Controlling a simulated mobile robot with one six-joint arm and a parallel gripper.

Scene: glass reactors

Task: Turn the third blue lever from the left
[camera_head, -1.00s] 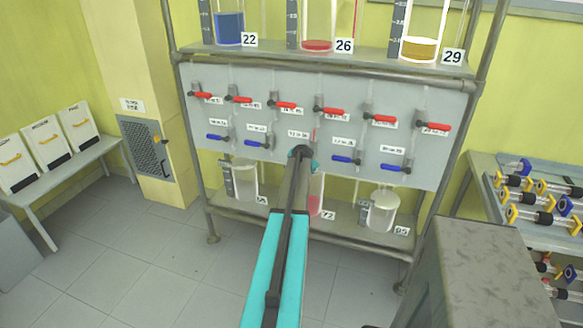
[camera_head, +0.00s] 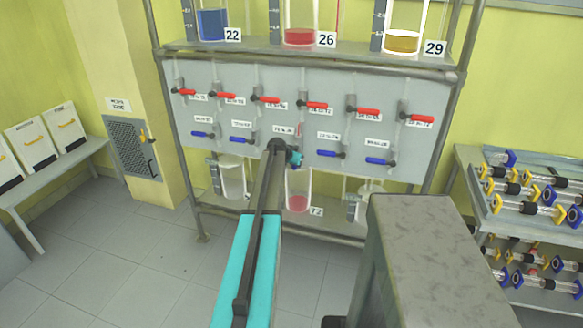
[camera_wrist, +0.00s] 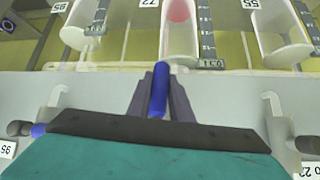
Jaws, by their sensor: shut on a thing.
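The grey panel (camera_head: 270,85) carries a lower row of blue levers. Two blue levers (camera_head: 203,134) (camera_head: 241,139) show left of my gripper (camera_head: 294,157) and two more (camera_head: 329,154) (camera_head: 379,161) right of it, all roughly level. The third blue lever is hidden by my arm in the head view. In the wrist view a blue lever (camera_wrist: 159,92) stands lengthwise between the dark fingers of my gripper (camera_wrist: 160,84), which is shut on it.
A row of red levers (camera_head: 312,105) runs above the blue ones. Glass vessels with blue, red and yellow liquid (camera_head: 403,41) stand on the top shelf. A lower vessel with red liquid (camera_head: 298,202) stands below my gripper. A rack of fittings (camera_head: 530,190) stands right.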

